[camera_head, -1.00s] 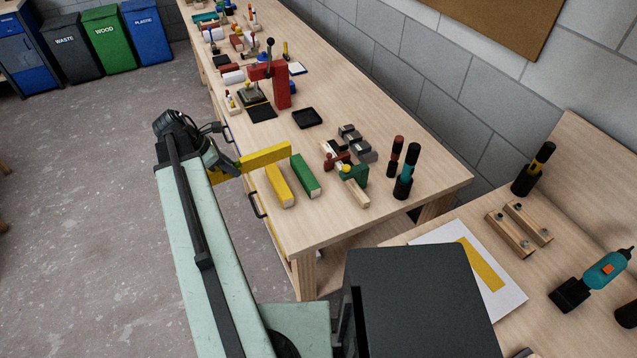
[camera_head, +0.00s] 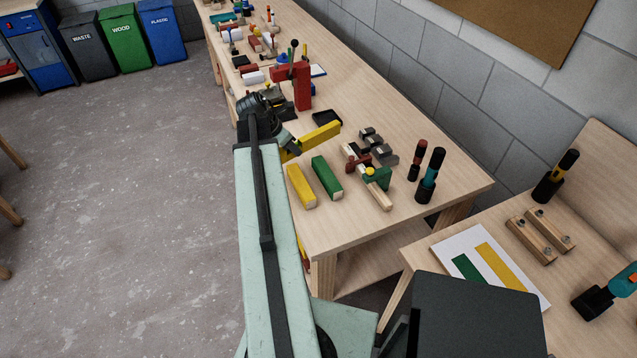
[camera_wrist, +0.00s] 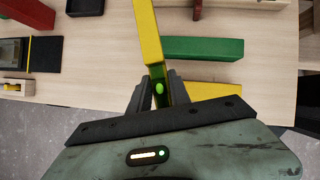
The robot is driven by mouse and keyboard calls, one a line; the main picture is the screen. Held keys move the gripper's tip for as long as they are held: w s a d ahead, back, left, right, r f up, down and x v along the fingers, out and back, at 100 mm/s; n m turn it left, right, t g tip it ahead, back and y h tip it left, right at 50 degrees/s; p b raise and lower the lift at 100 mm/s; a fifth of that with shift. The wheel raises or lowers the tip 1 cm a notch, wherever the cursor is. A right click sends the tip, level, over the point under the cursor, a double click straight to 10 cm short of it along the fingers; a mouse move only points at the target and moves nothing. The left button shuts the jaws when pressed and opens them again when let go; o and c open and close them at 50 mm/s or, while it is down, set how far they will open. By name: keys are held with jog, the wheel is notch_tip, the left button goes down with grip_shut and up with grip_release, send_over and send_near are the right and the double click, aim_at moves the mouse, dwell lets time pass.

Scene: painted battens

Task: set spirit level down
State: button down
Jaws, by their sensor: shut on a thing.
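The yellow spirit level (camera_head: 321,136) is in my gripper (camera_head: 291,150), which is shut on it near one end. In the head view it sticks out to the right over the workbench (camera_head: 345,224), behind the yellow and green battens. In the wrist view the level (camera_wrist: 149,35) runs up from between the fingers of my gripper (camera_wrist: 159,92), and a green vial shows near the grip. How high it is above the bench I cannot tell. The black arm parts hide the bench just left of the grip.
A yellow batten (camera_head: 301,187) and a green batten (camera_head: 327,177) lie close in front of the level. A black tray (camera_head: 327,118) and a red vise-like tool (camera_head: 302,88) are behind it. Clamped wood (camera_head: 378,196) and a screwdriver stand (camera_head: 425,189) lie to the right.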

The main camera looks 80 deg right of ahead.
jog(key=w+d+n+t+h, duration=0.1)
jog(key=w+d+n+t, duration=0.2)
jog(key=w+d+n, duration=0.3)
jog(key=f+b, duration=0.7)
jog(key=s+f+b, duration=0.1)
jog(key=f+b, duration=0.2)
jog(key=shift+d+f, duration=0.15)
jog(key=shift+d, duration=0.15)
jog(key=shift+r, duration=0.25)
jog(key=shift+f, duration=0.15)
jog(key=c, duration=1.2)
grip_release()
jog(key=shift+a+r+p, duration=0.15)
jog(key=shift+r+p, duration=0.3)
jog(key=shift+r, duration=0.1)
jog(key=p+v, duration=0.9)
jog(key=v, duration=0.2)
jog(key=shift+a+p, duration=0.2)
jog(key=shift+p, duration=0.1)
